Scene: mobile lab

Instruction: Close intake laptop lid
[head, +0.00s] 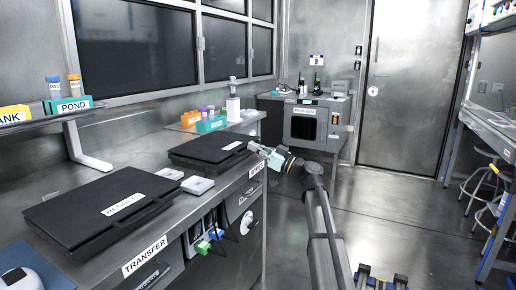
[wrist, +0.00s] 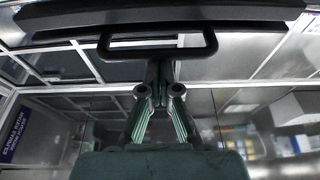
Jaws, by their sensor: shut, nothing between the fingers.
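Two black laptop-like cases lie on the steel bench. The farther one (head: 205,150) is beside my gripper (head: 264,152); its lid looks flat, and I cannot tell whether it is fully shut. A white label sits on its top, too small to read. In the wrist view a dark slab edge with a loop handle (wrist: 205,46) spans the top, just beyond the tips of my gripper (wrist: 158,68). The fingers are together and empty. I cannot tell whether they touch the handle. The nearer case (head: 90,215) lies flat at the left, above the TRANSFER sign.
Small white boxes (head: 197,185) lie between the cases. Colored tube racks (head: 211,125) stand behind the farther case. A dark machine (head: 304,122) stands at the back. The floor (head: 385,215) right of the bench is mostly clear.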

